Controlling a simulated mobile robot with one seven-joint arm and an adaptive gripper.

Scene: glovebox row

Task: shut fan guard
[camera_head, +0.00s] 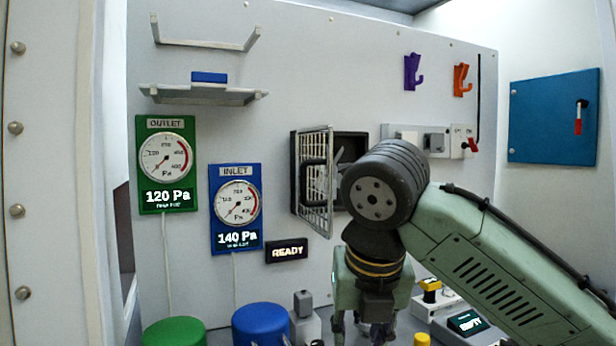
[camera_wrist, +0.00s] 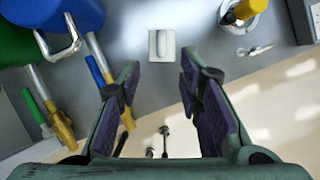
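The fan guard (camera_head: 317,181) is a wire mesh door on the back wall in the head view. It stands swung open to the left, roughly edge-on to the wall, with a dark handle on it. The dark fan opening (camera_head: 350,147) lies to its right, partly hidden by my arm. My gripper (camera_head: 372,328) points down, below and to the right of the guard, apart from it. In the wrist view my gripper (camera_wrist: 158,100) has its fingers wide apart with nothing between them. The guard is not seen in the wrist view.
Purple (camera_head: 412,72) and orange (camera_head: 462,80) hooks are at upper right. A grey block (camera_wrist: 162,45) and yellow-ended tools (camera_wrist: 63,128) lie below my gripper.

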